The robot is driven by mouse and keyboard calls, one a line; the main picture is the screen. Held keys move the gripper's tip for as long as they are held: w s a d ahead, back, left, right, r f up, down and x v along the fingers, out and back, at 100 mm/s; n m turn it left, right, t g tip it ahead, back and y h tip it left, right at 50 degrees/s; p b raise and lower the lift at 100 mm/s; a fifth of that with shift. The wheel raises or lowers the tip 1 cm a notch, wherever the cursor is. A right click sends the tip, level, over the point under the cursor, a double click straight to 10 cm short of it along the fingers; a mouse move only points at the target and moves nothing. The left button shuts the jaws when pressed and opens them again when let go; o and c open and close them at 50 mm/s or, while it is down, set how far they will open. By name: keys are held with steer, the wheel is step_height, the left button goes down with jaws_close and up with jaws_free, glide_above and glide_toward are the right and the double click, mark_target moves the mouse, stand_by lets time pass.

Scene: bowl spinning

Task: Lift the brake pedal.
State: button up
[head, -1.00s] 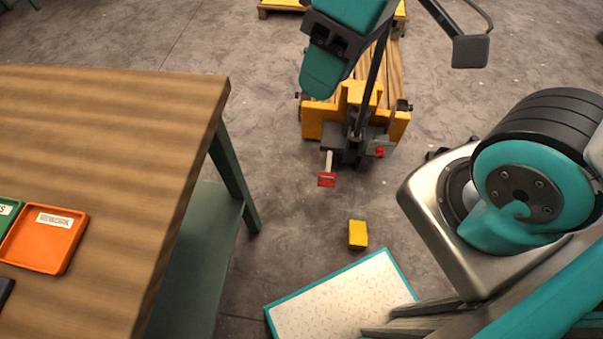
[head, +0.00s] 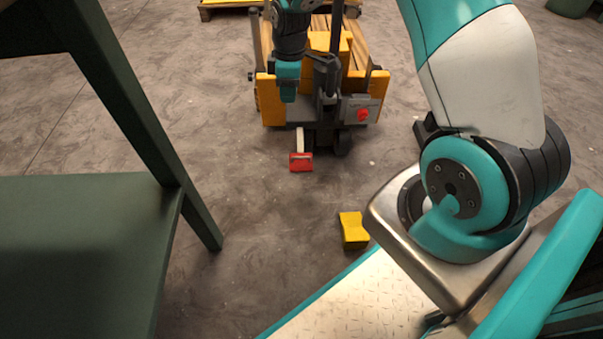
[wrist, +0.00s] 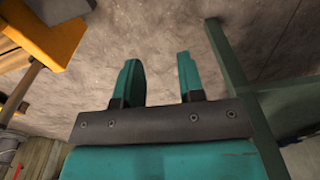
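The brake pedal is a red pad (head: 301,162) on a short pale lever, low at the near end of a yellow cart (head: 269,101). It stands out just above the floor. My gripper shows in the wrist view (wrist: 160,80) with its two teal fingers apart and nothing between them. Only floor lies beyond the fingers there. In the head view my gripper (head: 287,90) appears in front of the cart's near end, above and to the left of the pedal, and apart from it. The fingertips are hard to make out there.
A yellow block (head: 353,231) lies on the floor between the cart and my base. A dark green table frame with a lower shelf (head: 80,250) stands at the left. A pallet (head: 225,5) is at the back. The floor around the pedal is clear.

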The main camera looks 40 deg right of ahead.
steer(key=b, duration=0.3)
glide_above(301, 154)
steer(key=s+a, duration=0.2)
steer(key=s, duration=0.1)
step_height(301, 154, down, 11)
steer(key=shift+n+h, duration=0.3)
steer(key=shift+n, duration=0.1)
step_height(301, 154, down, 17)
steer(key=b, duration=0.8)
steer(key=shift+a+b, duration=0.1)
steer(key=shift+b, duration=0.3)
steer(key=shift+c, duration=0.5)
steer(key=shift+r, duration=0.1)
jaws_close()
